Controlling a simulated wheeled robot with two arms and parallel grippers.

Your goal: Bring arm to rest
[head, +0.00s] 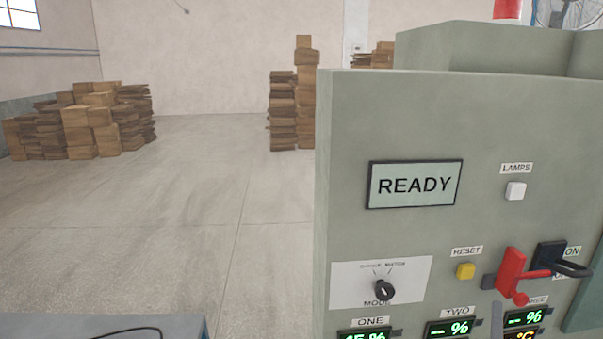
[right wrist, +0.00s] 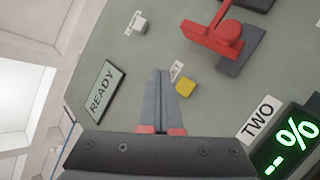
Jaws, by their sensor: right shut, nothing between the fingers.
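My right gripper shows as a small grey tip low in front of the panel in the head view (head: 497,318). In the right wrist view its two fingers (right wrist: 161,75) are shut together and hold nothing. They point at the grey-green cabinet (head: 385,125), near the yellow reset button (right wrist: 185,89); contact cannot be told. The red lever (head: 511,272) is on the panel's right side, beside a black part marked ON. The display (head: 415,184) reads READY. My left gripper is not in view.
A mode knob (head: 384,290), a white lamps button (head: 515,191) and green number displays (head: 450,328) sit on the cabinet face. A blue-grey surface (head: 185,325) with a black cable is at the bottom left. Box stacks (head: 95,120) stand far back; the floor between is open.

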